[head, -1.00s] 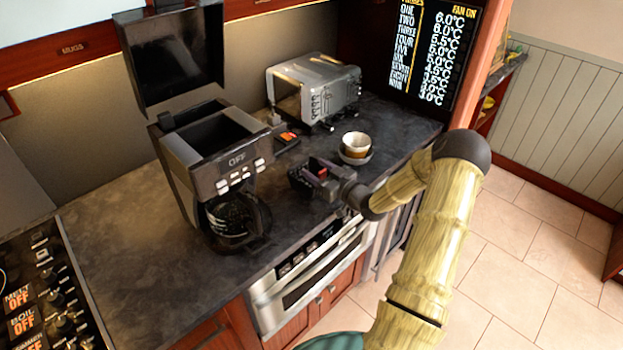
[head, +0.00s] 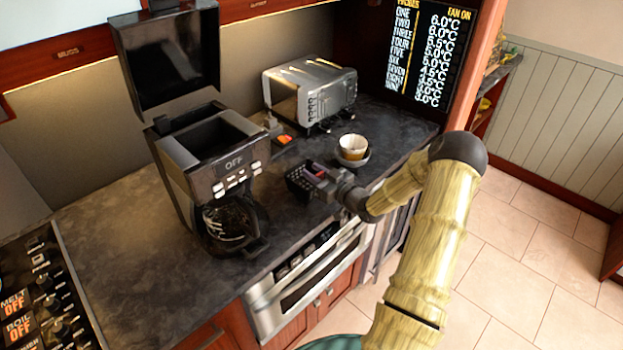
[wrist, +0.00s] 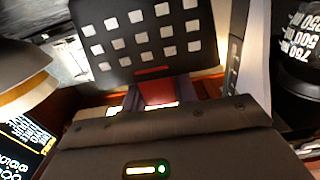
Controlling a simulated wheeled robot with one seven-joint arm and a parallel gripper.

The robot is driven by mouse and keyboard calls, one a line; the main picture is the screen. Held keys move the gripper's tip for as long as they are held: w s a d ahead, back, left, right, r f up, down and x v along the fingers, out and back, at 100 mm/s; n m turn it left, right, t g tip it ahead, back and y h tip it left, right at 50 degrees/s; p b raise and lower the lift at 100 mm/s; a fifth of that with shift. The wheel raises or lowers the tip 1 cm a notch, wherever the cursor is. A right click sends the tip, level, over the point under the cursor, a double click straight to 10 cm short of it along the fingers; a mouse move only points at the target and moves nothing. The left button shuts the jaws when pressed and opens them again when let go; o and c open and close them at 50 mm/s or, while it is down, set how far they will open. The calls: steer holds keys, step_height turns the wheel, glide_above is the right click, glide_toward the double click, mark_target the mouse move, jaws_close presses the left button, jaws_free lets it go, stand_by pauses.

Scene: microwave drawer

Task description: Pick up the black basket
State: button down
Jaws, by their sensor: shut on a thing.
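The black basket (head: 298,181) is a small dark box with a grid of holes. It is over the dark counter, between the coffee maker and the white cup. My gripper (head: 316,171) reaches it from the right and is shut on its near side. In the wrist view the basket's wall (wrist: 141,46), with rows of pale square holes, is right in front of my gripper (wrist: 155,95). The fingertips are partly hidden there. I cannot tell whether its underside touches the counter.
The coffee maker (head: 212,160) with its glass carafe (head: 232,222) stands left of the basket. A white cup (head: 352,145) on a saucer is close on the right. A toaster (head: 312,90) stands behind. The counter (head: 130,240) is clear at left.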

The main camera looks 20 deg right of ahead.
step_height(320, 180, up, 10)
steer(key=b, duration=0.1)
steer(key=shift+b, duration=0.3)
steer(key=shift+w+f, duration=0.1)
steer(key=shift+f, duration=0.05)
stand_by(0.6)
